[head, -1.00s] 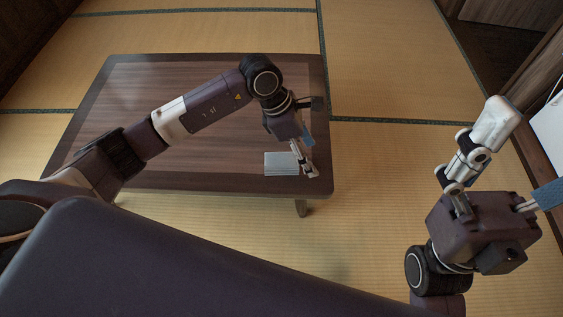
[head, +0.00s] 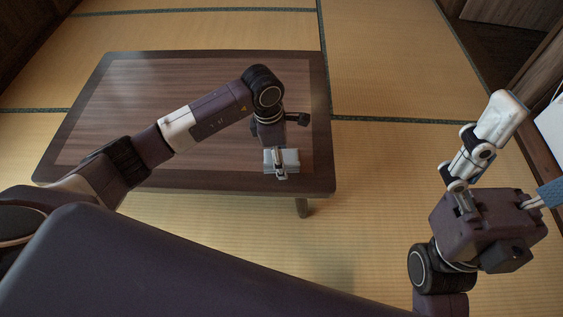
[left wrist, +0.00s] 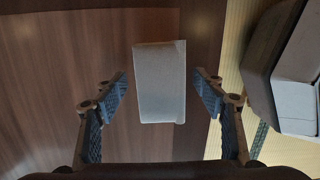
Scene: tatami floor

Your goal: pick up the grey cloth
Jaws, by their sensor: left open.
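The grey cloth (head: 290,157) is a small folded rectangle near the front right edge of the dark wooden table (head: 200,95). In the head view my left gripper (head: 281,169) is over it and hides part of it. In the left wrist view the pale grey cloth (left wrist: 160,85) lies between the two blue-padded fingers of my left gripper (left wrist: 163,88), with a gap on each side. The left gripper is open and empty. My right gripper (head: 526,152) is at the right, away from the table, with its fingers spread and nothing seen between them.
The tabletop left of and behind the cloth is bare. Tatami floor (head: 390,170) surrounds the table and is clear. A white thing (head: 551,128) is cut off at the right edge, beside dark wooden framing.

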